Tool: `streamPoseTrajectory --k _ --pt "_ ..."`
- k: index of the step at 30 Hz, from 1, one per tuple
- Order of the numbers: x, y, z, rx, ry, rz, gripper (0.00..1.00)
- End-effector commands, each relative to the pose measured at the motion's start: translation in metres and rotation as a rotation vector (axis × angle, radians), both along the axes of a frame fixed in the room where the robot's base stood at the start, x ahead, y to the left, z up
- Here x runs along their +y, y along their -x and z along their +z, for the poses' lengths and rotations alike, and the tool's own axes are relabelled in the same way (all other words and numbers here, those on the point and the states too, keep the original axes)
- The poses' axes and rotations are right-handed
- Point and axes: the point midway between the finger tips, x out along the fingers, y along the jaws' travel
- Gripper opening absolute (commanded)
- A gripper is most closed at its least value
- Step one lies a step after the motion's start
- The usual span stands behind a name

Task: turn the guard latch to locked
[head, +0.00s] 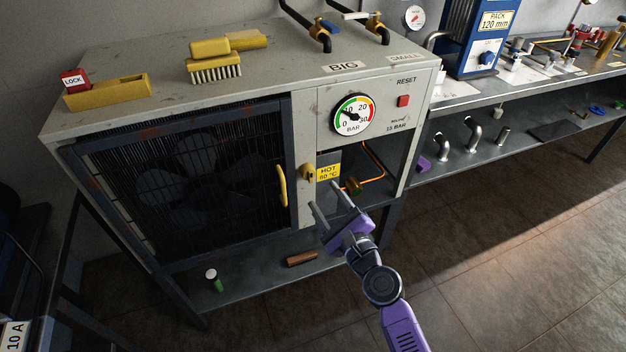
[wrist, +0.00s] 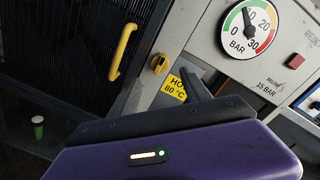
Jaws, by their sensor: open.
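The guard latch looks to be the yellow knob (head: 308,172) on the pale post just right of the mesh guard door (head: 190,180). It also shows in the wrist view as a round yellow knob (wrist: 160,64) with a dark mark on its face. The door's yellow handle (head: 282,187) stands just left of it, and the door looks closed. My purple gripper (head: 325,198) is open and empty, with its fingers below and to the right of the knob. I see no contact with the knob. One finger overlaps the yellow HOT 80 °C label (wrist: 175,87) in the wrist view.
A pressure gauge (head: 352,115) and a red reset button (head: 403,101) sit on the panel above right. A copper pipe (head: 372,165) runs in the open bay beside the gripper. A brush (head: 213,68) and a red LOCK block (head: 74,80) lie on top. The floor at right is clear.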

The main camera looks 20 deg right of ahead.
Motion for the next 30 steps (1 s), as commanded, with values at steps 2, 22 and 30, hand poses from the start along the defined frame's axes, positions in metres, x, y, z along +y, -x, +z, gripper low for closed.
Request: streamPoseTrajectory --k 2,22,30 --pt "0.001 -0.002 0.0 0.001 -0.027 0.002 0.56" --pt "0.003 -0.076 0.0 0.0 -0.03 0.002 0.56" --pt "0.002 -0.078 0.0 0.001 -0.029 0.001 0.56"
